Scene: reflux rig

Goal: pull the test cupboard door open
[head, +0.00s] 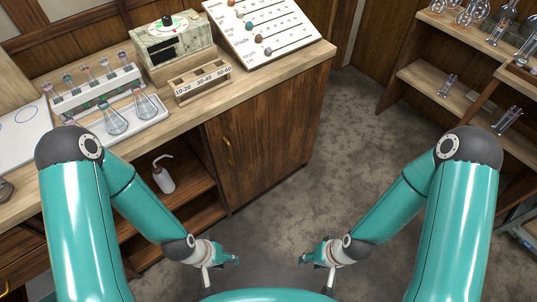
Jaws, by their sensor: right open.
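The wooden cupboard door (270,135) is under the bench, right of the open shelves, and looks closed. My right gripper (316,274) is over the floor to the right, open and empty, also away from the door.
The bench top (308,60) holds a flask rack (110,97), a labelled wooden rack (203,82), a box device (174,43) and a slider board (262,28). A wash bottle (163,177) stands on the open shelf. Glassware shelves (425,85) are at right. The grey floor (340,130) between is clear.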

